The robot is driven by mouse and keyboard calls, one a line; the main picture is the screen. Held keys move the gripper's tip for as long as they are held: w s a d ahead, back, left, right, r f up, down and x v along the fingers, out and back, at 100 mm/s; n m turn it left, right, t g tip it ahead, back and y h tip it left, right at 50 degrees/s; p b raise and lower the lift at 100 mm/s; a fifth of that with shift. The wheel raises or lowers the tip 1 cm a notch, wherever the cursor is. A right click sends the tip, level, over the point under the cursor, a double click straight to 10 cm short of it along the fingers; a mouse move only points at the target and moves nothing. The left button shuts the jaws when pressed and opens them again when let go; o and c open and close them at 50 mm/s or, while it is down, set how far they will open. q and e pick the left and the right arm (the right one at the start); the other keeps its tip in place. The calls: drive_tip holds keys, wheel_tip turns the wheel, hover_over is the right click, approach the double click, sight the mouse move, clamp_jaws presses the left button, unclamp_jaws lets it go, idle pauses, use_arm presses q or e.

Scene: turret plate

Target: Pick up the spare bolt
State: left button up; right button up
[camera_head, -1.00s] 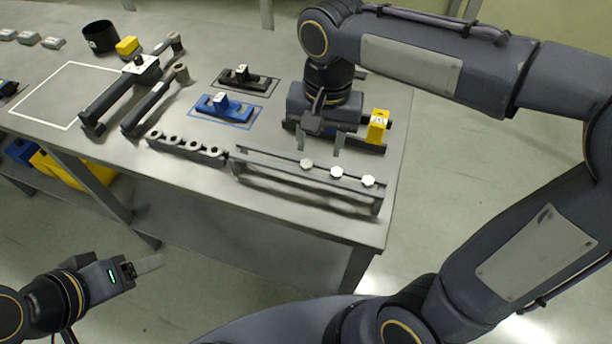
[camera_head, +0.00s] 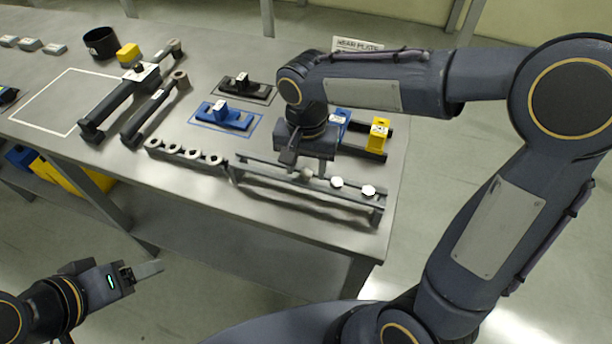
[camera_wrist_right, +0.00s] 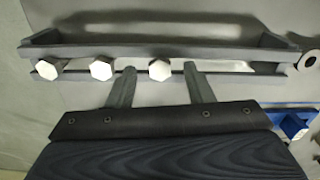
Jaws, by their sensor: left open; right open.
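Three hex-headed bolts hang in a slotted rail rack (camera_head: 260,178) at the table's front edge: a left one (camera_head: 307,175), a middle one (camera_head: 337,182) and a right one (camera_head: 369,190). Nothing marks which is the spare bolt. My right gripper (camera_head: 304,168) is open at the left bolt. In the right wrist view the open fingers (camera_wrist_right: 160,78) lie to either side of this same bolt head (camera_wrist_right: 159,69), with gaps; the height difference is hard to judge. The other heads (camera_wrist_right: 101,68) are outside the fingers. My left gripper (camera_head: 148,269) is open and empty, off the table.
A row of ring-shaped nuts (camera_head: 194,154) stands left of the rack. Blue (camera_head: 224,117) and black (camera_head: 243,88) clamp-like parts lie in outlined areas behind. A yellow block (camera_head: 379,131) stands right of my right gripper. Long dark handled tools (camera_head: 118,100) lie further left.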

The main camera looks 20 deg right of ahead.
drive_tip(key=shift+f, duration=0.25)
idle(0.3)
clamp_jaws()
idle(0.4)
